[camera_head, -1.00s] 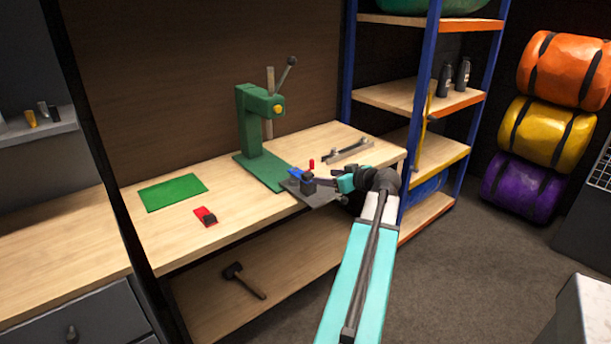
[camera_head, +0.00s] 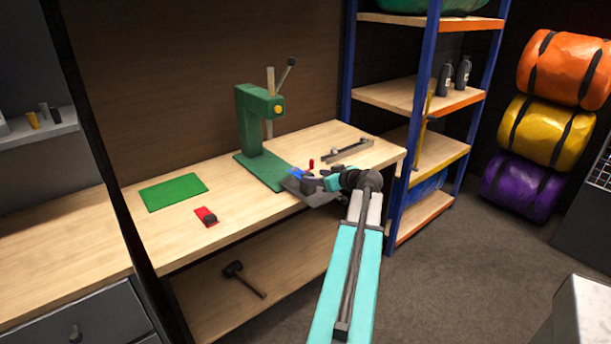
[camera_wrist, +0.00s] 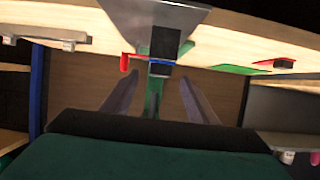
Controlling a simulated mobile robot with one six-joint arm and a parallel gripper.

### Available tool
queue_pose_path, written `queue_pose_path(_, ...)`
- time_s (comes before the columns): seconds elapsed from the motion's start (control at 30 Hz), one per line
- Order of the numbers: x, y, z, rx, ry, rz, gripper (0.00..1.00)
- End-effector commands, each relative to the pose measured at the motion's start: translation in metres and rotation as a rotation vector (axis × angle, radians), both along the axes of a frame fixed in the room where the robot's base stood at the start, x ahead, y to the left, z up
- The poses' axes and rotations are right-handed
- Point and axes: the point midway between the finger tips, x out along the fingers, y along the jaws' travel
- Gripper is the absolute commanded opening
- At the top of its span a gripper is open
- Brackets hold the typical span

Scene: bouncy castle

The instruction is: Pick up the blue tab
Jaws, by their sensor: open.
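The blue tab (camera_head: 296,173) shows in the head view on a grey plate (camera_head: 318,199) at the bench's front edge, beside the green press (camera_head: 260,130). A dark block stands by it and hides part of it. My gripper (camera_head: 312,180) is close to the tab on its right side. In the wrist view my gripper (camera_wrist: 158,76) has its two fingers apart with nothing held between them. A blue strip, seemingly the tab (camera_wrist: 150,60), shows just beyond the fingertips, next to the dark block (camera_wrist: 165,42). I cannot tell whether the fingers straddle it.
A small red peg (camera_head: 311,163) stands just behind the tab. A red tab with a dark block (camera_head: 206,216) and a green mat (camera_head: 173,192) lie to the left. A metal bar fixture (camera_head: 348,150) is at the back right. Blue-post shelving (camera_head: 398,190) stands right of the bench.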

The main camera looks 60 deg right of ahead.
Motion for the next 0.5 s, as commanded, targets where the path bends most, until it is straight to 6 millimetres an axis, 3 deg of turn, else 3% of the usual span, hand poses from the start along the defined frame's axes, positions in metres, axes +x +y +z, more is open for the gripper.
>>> queue_pose_path(0.23,0.026,-0.01,-0.01,0.0,0.0,0.0,0.53)
queue_pose_path(0.5,0.032,-0.011,-0.014,-0.002,-0.001,-0.001,0.53)
